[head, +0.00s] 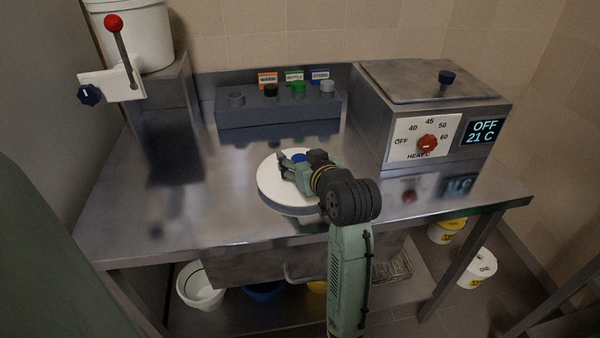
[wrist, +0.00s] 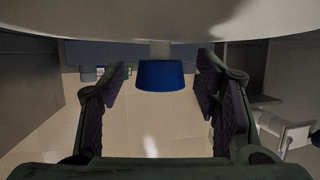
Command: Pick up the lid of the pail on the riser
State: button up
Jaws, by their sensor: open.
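The white pail (head: 132,35) stands on the steel riser (head: 160,105) at the back left in the head view; its top is cut off by the frame. A round white lid (head: 272,190) with a grey edge lies on the bench. Its blue knob (head: 300,158) shows beside my gripper (head: 293,170), which is low over the lid. In the wrist view the knob (wrist: 161,76) on its pale stem sits between my open fingers (wrist: 160,85), with a gap on both sides. The lid's pale face (wrist: 160,20) fills the top of that view.
A steel heater box (head: 435,95) with a red dial stands right. A red-knobbed lever (head: 118,45) projects by the pail. Bare bench (head: 215,210) lies left of the lid; pails stand below.

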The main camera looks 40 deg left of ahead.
jog(key=c, duration=1.3)
jog(key=shift+r, duration=0.1)
